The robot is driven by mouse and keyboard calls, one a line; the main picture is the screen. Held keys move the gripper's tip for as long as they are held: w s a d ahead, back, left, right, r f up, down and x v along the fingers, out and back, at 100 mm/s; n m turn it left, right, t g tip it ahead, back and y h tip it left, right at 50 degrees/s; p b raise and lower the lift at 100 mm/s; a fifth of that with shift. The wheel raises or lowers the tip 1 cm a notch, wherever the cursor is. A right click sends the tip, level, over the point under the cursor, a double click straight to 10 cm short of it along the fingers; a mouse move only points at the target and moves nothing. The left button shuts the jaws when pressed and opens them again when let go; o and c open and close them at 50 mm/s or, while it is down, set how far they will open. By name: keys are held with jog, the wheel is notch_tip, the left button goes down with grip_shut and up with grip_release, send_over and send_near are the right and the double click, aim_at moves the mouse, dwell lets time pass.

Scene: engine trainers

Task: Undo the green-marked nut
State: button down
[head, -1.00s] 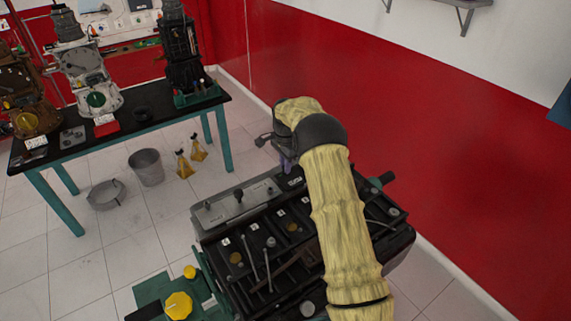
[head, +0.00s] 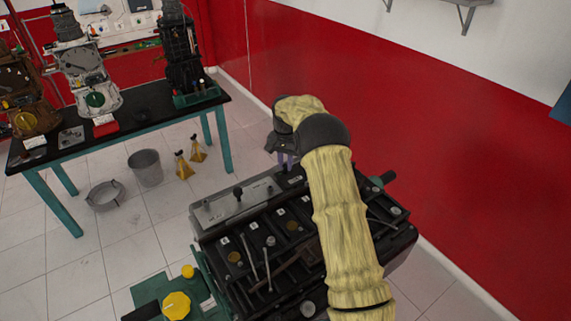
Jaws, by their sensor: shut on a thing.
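The engine trainer (head: 235,205) stands in front of me, with a grey cover plate along its far side and black open bays on top. My gripper (head: 287,163) points down at the right end of that plate, with its purple fingers partly showing. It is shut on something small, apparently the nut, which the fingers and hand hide. I cannot make out a green mark. My yellow-sleeved arm reaches over the right part of the engine and covers much of it.
A dark-topped table (head: 150,125) with several engine parts stands at the back left. A grey bucket (head: 146,167), a round pan (head: 104,195) and yellow stands (head: 183,165) are on the floor. A red and white wall (head: 420,130) runs behind and to the right.

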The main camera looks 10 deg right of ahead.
jog(key=n, duration=1.1)
jog(key=shift+r, duration=0.1)
jog(key=n, duration=0.3)
jog(key=shift+n, duration=0.3)
jog(key=n, duration=1.2)
jog(key=shift+w+n+p, duration=0.1)
jog(key=shift+n+p, duration=0.2)
jog(key=shift+p, duration=0.1)
jog(key=c, duration=1.3)
grip_release()
jog(key=shift+c, duration=0.2)
